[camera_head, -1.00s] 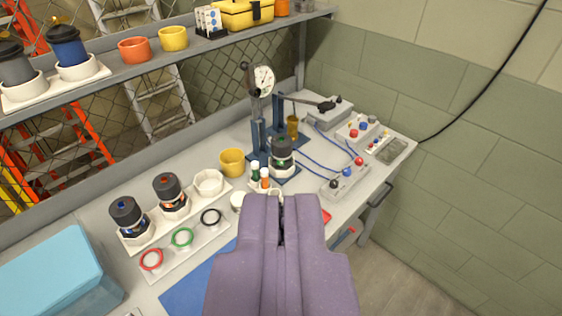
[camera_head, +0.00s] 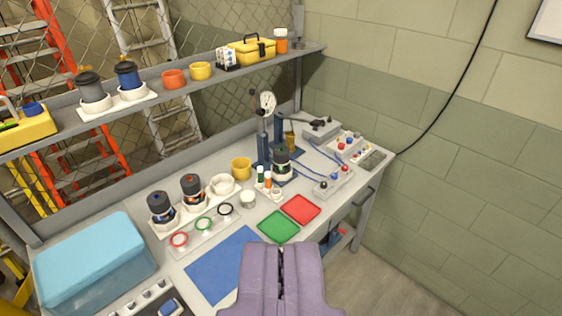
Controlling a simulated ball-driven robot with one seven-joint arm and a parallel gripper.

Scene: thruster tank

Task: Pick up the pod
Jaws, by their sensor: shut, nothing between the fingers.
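Several pod-like canisters are in view, and I cannot tell which one the task means. Two dark-topped pods, one with blue marks (camera_head: 162,206) and one with orange marks (camera_head: 192,187), stand upright in a white holder on the bench. A dark pod with a green mark (camera_head: 281,162) stands at the gauge press (camera_head: 265,125). A grey canister (camera_head: 91,88) and a blue canister (camera_head: 128,74) stand in white cups on the shelf. My purple gripper (camera_head: 282,248) is shut and empty, in front of the bench at the bottom of the view, apart from all of them.
A blue mat (camera_head: 222,266), a green mat (camera_head: 278,226) and a red mat (camera_head: 300,209) lie bare on the bench. A light-blue box (camera_head: 92,258) stands at left. The shelf (camera_head: 170,90) overhangs the back.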

